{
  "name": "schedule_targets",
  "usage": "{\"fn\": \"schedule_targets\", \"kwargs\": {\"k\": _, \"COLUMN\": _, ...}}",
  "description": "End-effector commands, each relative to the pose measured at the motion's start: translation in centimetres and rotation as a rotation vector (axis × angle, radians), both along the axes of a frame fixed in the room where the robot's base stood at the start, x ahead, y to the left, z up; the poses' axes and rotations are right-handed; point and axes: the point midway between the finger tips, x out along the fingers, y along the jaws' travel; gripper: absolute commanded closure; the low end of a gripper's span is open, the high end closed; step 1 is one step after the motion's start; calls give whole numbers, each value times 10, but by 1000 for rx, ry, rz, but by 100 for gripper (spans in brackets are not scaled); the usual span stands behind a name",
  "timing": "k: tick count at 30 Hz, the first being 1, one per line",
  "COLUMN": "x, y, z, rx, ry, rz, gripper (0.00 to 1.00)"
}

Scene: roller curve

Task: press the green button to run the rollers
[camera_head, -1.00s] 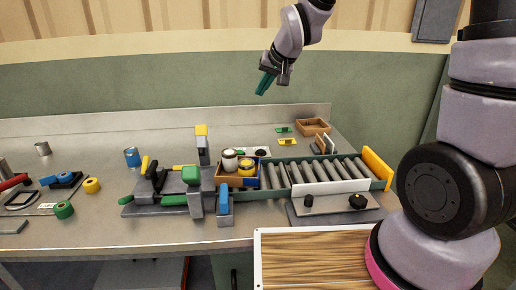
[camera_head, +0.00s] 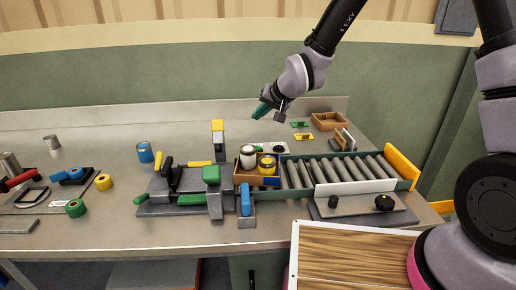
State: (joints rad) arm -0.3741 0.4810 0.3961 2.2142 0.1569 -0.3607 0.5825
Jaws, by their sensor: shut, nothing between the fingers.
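A pale control plate (camera_head: 268,144) lies on the bench behind the small crate. A green button (camera_head: 257,149) shows at its left and a black button at its right; the crate and its cans partly hide the plate's front. My gripper (camera_head: 261,111) has teal fingers, shut and empty, pointing down and left. It is in the air above and behind the green button, apart from it. The roller conveyor (camera_head: 345,168) runs to the right, with grey rollers and a yellow end stop (camera_head: 402,166).
The crate (camera_head: 270,181) at the conveyor's left end holds a white can and a yellow can. A clamp fixture with a green block (camera_head: 211,174) and a yellow-topped post (camera_head: 218,126) stand left of it. A wooden tray (camera_head: 329,121) lies behind the conveyor.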

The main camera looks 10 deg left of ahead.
Motion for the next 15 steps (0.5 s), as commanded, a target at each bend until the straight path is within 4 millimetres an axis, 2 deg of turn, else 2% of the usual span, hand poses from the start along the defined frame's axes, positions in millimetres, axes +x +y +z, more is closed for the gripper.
{"fn": "schedule_targets", "kwargs": {"k": 5, "x": 0, "y": 0, "z": -12, "rx": -2, "ry": 3, "rz": 0, "gripper": 100}}
{"fn": "schedule_targets", "kwargs": {"k": 15, "x": -1, "y": 0, "z": -59, "rx": -1, "ry": 4, "rz": -1, "gripper": 100}}
